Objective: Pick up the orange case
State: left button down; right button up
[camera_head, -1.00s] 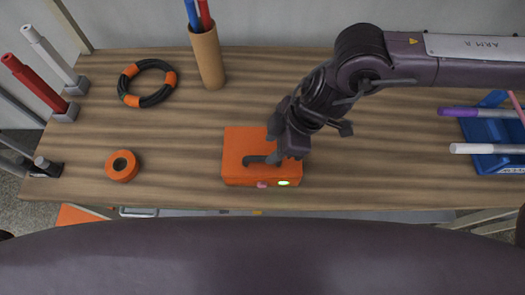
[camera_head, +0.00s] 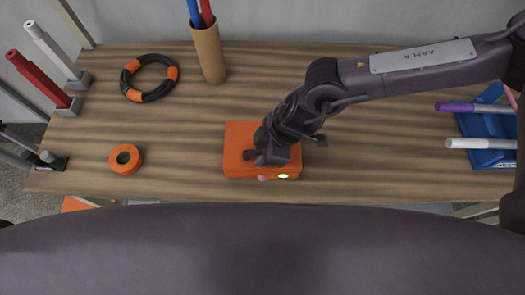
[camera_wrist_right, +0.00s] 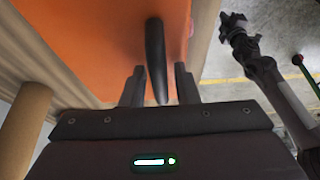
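The orange case (camera_head: 237,140) lies flat near the front edge of the wooden table in the head view. A pink spot and a green light show at its front edge. My right gripper (camera_head: 262,158) is low over the case and hides part of its top. In the right wrist view, the dark handle (camera_wrist_right: 155,50) of the case stands between the two fingers of my right gripper (camera_wrist_right: 160,88), with narrow gaps on both sides. The fingers are apart. What seems to be my left gripper (camera_wrist_right: 235,28) shows small at the upper right of that view, its fingers unclear.
An orange tape roll (camera_head: 125,159) lies left of the case. Behind it are a black and orange hose ring (camera_head: 150,95) and a cardboard tube (camera_head: 208,55) with rods. A blue tray (camera_head: 480,125) with pens stands right. Bare tabletop (camera_head: 185,125) lies left of the case.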

grip_shut()
